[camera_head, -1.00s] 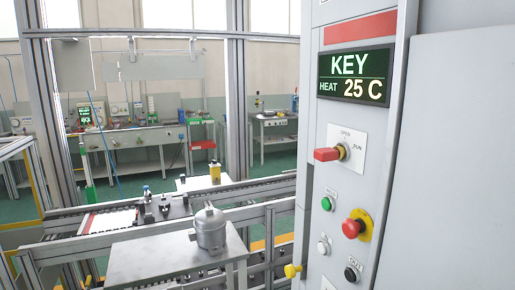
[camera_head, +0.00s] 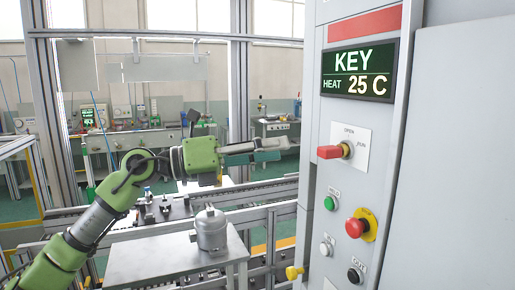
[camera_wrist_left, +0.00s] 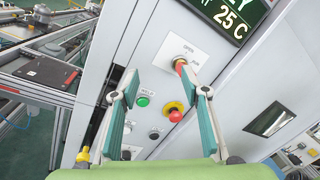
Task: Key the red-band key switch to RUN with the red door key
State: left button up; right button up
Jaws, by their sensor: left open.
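The red door key (camera_head: 330,152) sits in the key switch (camera_head: 348,149) on the grey cabinet, below the display and the red band (camera_head: 364,25). Its red handle sticks out to the left; the plate reads OPEN above and RUN at the right. The key also shows in the left wrist view (camera_wrist_left: 180,67), partly behind a fingertip. My left gripper (camera_head: 287,144) is open and empty, left of the key and apart from it in the head view. In the left wrist view its two fingers (camera_wrist_left: 160,88) are spread toward the panel. My right gripper is not in view.
The display (camera_head: 359,73) reads KEY, HEAT 25 C. Below the switch are a green button (camera_head: 330,203), a red emergency stop (camera_head: 356,226), white and black buttons and a yellow knob (camera_head: 293,272). A grey compressor (camera_head: 210,230) stands on a table (camera_head: 130,259) at left.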

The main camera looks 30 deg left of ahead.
aim_at(321, 148)
pick_arm(q)
jog(key=s+d+r+m+y, duration=0.3)
jog(key=s+r+m, duration=0.15)
jog(key=s, duration=0.45)
jog(key=shift+m+y, duration=0.3)
jog(key=shift+m, duration=0.05)
jog(key=p+x, duration=0.2)
jog(key=x, duration=0.2)
jog(key=p+x, duration=0.2)
jog(key=x, duration=0.2)
jog(key=p+x, duration=0.3)
jog(key=x, duration=0.1)
jog(key=shift+w+a+f, duration=0.15)
jog(key=shift+f, duration=0.25)
jog(key=shift+w+d+f, duration=0.25)
jog(key=shift+w+d, duration=0.2)
jog(key=shift+w, duration=0.1)
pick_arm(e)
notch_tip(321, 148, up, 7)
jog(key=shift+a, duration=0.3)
pick_arm(q)
jog(key=shift+c, duration=0.4)
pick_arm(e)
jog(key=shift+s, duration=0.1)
